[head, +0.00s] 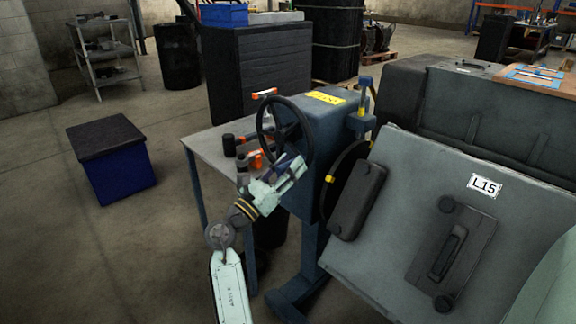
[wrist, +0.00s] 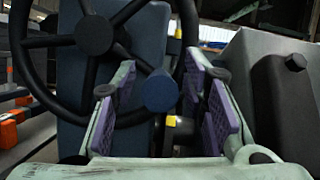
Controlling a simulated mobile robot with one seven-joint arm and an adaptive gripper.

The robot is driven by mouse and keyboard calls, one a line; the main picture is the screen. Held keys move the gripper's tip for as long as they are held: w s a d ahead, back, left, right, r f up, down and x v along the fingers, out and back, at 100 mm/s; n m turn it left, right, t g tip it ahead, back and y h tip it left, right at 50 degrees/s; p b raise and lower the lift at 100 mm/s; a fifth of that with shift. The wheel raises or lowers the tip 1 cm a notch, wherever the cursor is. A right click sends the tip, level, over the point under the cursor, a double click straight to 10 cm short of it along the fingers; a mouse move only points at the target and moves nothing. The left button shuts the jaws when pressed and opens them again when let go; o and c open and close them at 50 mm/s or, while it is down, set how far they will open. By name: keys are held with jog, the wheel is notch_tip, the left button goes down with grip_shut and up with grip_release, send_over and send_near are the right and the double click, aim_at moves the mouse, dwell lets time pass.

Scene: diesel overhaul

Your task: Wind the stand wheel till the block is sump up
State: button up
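The stand wheel (head: 262,122) is a dark spoked handwheel on the blue stand (head: 318,130). In the wrist view the wheel (wrist: 35,42) fills the upper left, with its dark round hub. A blue round knob (wrist: 161,92) shows by the wheel's lower right rim. My gripper (head: 292,170) is at the wheel's lower right side. In the wrist view its purple-padded fingers (wrist: 162,110) stand apart on both sides of the knob, with visible gaps. The grey block (head: 400,185), labelled L15, sits tilted right of the stand, a dark handled cover on its sloping face.
A grey bench (head: 208,148) with tools stands left of the wheel, close to my arm. A blue box (head: 122,172) with a dark lid is on the floor at left. A dark cabinet (head: 262,75) stands behind. Floor at the left front is clear.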

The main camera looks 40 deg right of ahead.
grip_shut()
dwell(0.4)
dwell(0.4)
